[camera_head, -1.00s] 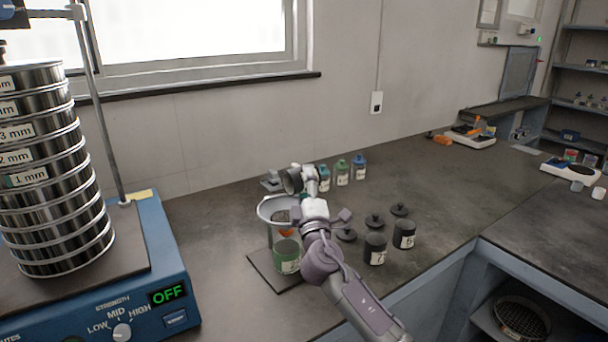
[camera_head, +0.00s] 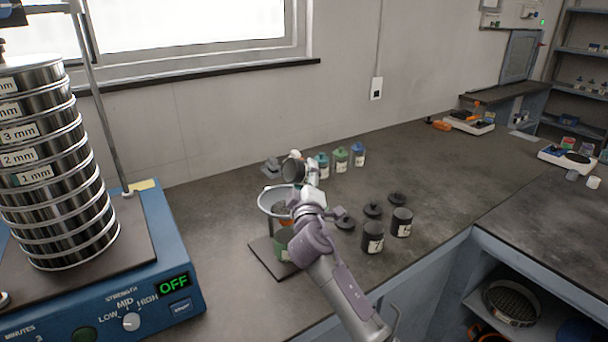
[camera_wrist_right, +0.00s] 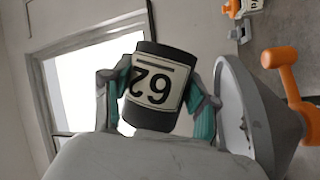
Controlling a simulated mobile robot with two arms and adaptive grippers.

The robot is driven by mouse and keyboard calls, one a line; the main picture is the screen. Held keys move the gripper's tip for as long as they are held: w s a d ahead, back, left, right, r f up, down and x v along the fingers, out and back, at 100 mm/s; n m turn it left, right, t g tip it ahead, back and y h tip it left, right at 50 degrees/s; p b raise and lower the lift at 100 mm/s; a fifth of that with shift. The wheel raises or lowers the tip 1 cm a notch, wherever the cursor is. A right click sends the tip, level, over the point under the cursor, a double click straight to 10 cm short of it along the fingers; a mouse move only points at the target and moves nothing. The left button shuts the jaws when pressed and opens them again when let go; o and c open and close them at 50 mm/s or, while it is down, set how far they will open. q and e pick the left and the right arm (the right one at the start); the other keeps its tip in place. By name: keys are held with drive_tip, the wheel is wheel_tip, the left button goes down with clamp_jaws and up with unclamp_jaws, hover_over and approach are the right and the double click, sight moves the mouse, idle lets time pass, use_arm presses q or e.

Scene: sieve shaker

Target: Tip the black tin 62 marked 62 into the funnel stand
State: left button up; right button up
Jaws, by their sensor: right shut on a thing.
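My right gripper (camera_head: 307,174) is shut on the black tin 62 (camera_head: 292,171), above the rim of the funnel stand (camera_head: 264,205). In the right wrist view, the tin (camera_wrist_right: 150,118) sits between the two teal finger pads of the gripper (camera_wrist_right: 160,98), its white label reading 62 upside down. The pale funnel (camera_wrist_right: 232,105) is close to the right of the tin in that view. The tin's mouth and contents cannot be made out. A green jar (camera_head: 282,244) stands under the funnel, partly hidden by my arm. My left gripper is out of view.
Two black labelled tins (camera_head: 372,238) (camera_head: 401,223) and dark lids (camera_head: 397,199) stand right of my arm. Several coloured-cap bottles (camera_head: 341,160) stand behind. The sieve shaker (camera_head: 165,255), reading OFF, is at left. The bench toward the back right is mostly clear.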

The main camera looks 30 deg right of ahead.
drive_tip(key=m+p, duration=0.1)
drive_tip(key=p, duration=0.1)
drive_tip(key=m+g+p, duration=0.1)
drive_tip(key=shift+a+r+m+g+p, duration=0.1)
drive_tip(key=shift+r+m+g+p, duration=0.2)
drive_tip(key=shift+m+p, duration=0.1)
drive_tip(key=shift+f+m+y+p, duration=0.2)
drive_tip(key=shift+m+y+p, duration=0.1)
drive_tip(key=shift+m+p, duration=0.35)
drive_tip(key=shift+f+g, duration=0.2)
drive_tip(key=shift+g, duration=0.1)
drive_tip(key=m+p, duration=0.1)
drive_tip(key=p, duration=0.1)
drive_tip(key=m+g+y+p, duration=0.1)
drive_tip(key=m+p, duration=0.1)
drive_tip(key=p, duration=0.1)
drive_tip(key=shift+a+r+p, duration=0.3)
drive_tip(key=shift+a, duration=0.1)
drive_tip(key=shift+f+m+g+y+p, duration=0.2)
drive_tip(key=shift+m+g+y+p, duration=0.1)
drive_tip(key=shift+y+p, duration=0.15)
drive_tip(key=shift+f, duration=0.15)
drive_tip(key=shift+a, duration=0.1)
